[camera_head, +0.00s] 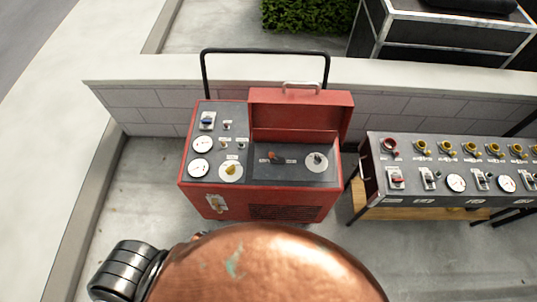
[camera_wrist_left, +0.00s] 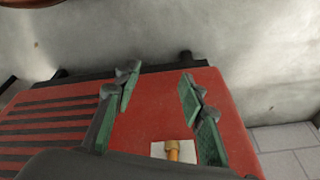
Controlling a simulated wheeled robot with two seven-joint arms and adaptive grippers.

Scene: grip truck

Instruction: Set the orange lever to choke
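The orange lever (camera_wrist_left: 173,151) sits on a white plate on the red face of the machine in the left wrist view. In the head view its plate (camera_head: 216,203) shows at the left of the red machine's front (camera_head: 200,190), too small to read the lever's setting. My left gripper (camera_wrist_left: 158,80) has its green-padded fingers spread apart, with red surface between them. The lever shows low between the fingers, nearer the right one, partly hidden by the gripper's body. I cannot tell whether they touch. My left gripper is hidden in the head view, and my right gripper is in no view.
The machine's top panel has gauges, a yellow knob (camera_head: 231,169) and a red lever (camera_head: 273,157). Its lid (camera_head: 302,109) is open. A grey control panel (camera_head: 450,150) with yellow knobs stands right. A low block wall (camera_head: 150,97) runs behind. Floor left of the machine is clear.

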